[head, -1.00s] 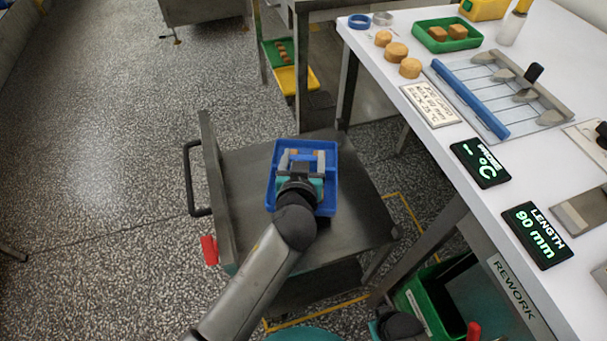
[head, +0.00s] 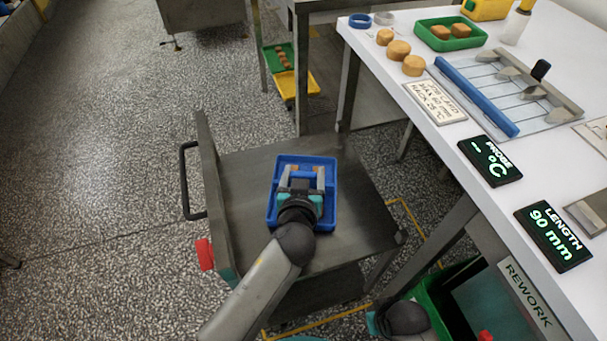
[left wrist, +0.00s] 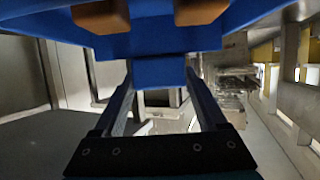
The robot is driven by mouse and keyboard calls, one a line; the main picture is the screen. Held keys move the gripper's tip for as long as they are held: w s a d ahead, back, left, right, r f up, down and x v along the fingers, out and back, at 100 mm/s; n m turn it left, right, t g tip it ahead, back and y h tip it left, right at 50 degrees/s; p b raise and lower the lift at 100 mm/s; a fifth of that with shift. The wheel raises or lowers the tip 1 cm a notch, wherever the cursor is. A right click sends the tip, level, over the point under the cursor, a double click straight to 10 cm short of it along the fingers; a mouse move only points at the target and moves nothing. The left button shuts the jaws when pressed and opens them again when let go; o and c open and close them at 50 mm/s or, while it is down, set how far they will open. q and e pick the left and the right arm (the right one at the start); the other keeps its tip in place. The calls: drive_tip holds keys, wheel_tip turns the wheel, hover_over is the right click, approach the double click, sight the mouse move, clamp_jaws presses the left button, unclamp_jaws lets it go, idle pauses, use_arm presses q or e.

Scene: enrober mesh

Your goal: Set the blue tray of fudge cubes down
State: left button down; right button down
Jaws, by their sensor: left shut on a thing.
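The blue tray (head: 307,161) is over the grey cart top (head: 243,178) in the head view. My left gripper (head: 303,180) is shut on the tray and covers part of its inside. In the left wrist view the tray (left wrist: 150,42) fills the top, with a blue piece (left wrist: 160,72) of it between my left fingers (left wrist: 160,88). Two brown fudge cubes (left wrist: 100,16) show there in part. The tray looks about level. I cannot tell whether its underside touches the cart top.
The cart has a raised left panel (head: 208,165) with a dark handle (head: 186,180). Bare cart top lies on both sides of the tray. A white bench (head: 450,155) stands on the right, with a green tray (head: 449,35) on it. A green bin (head: 432,300) is below.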

drive_tip(key=shift+w, duration=0.1)
use_arm(q)
unclamp_jaws()
drive_tip(key=shift+f, duration=0.1)
use_arm(e)
drive_tip(key=shift+w+r, duration=0.1)
drive_tip(key=shift+r, duration=0.1)
